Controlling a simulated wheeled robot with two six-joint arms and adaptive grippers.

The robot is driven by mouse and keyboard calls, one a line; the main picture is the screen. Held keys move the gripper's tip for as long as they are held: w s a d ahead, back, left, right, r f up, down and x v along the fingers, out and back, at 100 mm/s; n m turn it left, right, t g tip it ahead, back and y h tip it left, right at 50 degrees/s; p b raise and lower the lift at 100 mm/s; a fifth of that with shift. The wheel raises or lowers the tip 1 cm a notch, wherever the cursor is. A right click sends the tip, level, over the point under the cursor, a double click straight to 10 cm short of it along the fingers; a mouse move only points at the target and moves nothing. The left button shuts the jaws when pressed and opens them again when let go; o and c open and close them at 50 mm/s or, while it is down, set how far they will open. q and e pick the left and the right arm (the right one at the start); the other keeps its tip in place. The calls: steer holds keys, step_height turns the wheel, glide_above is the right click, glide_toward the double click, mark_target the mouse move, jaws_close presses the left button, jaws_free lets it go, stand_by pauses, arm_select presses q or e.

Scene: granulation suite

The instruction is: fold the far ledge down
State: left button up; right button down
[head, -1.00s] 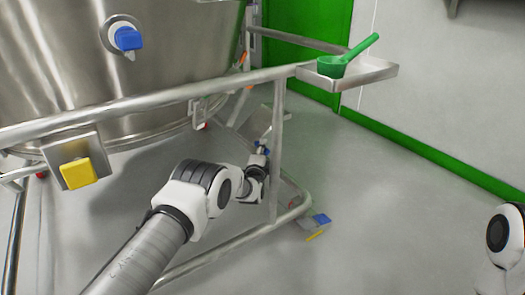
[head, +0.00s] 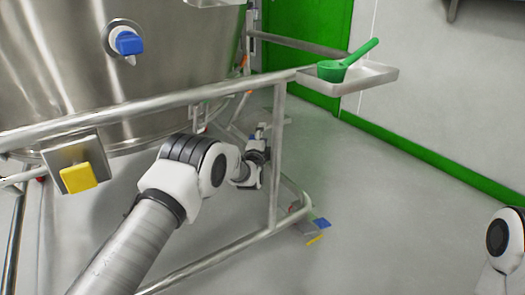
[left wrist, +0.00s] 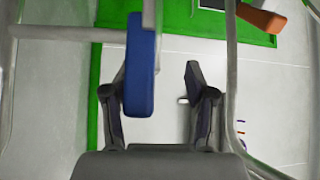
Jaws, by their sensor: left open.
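A shallow metal ledge (head: 375,76) sticks out level at the far right end of the steel rail, with a green scoop (head: 332,70) lying in it. I take it as the far ledge, though I cannot be sure. My left gripper (head: 261,134) is beyond the rail, lower than this ledge and left of its upright post. In the left wrist view the jaws (left wrist: 158,100) are open. A blue block (left wrist: 141,65) hangs by the left finger, partly covering it; contact is unclear. My right gripper is out of view; only part of that arm shows.
A large steel vessel (head: 60,60) with a blue-handled fitting (head: 128,43) stands behind the rail (head: 150,103). A yellow tab (head: 78,177) sits on a metal plate at left. An orange part (left wrist: 262,19) is at upper right in the wrist view. Open floor (head: 390,220) lies right.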

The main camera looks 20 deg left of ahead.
arm_select(q)
steer(key=shift+w+d+r, duration=0.1)
steer(key=shift+r, duration=0.65)
steer(key=shift+w+d+r, duration=0.1)
steer(key=shift+r, duration=0.65)
steer(key=shift+s, duration=0.1)
steer(key=s+p, duration=0.2)
steer(key=shift+s+d+r+p, duration=0.1)
steer(key=shift+s+d+p, duration=0.15)
steer(key=shift+p, duration=0.15)
steer(key=s+p, duration=0.4)
steer(key=s, duration=0.2)
steer(key=shift+s+d+f, duration=0.2)
steer(key=shift+s+d, duration=0.05)
steer(key=shift+d, duration=0.05)
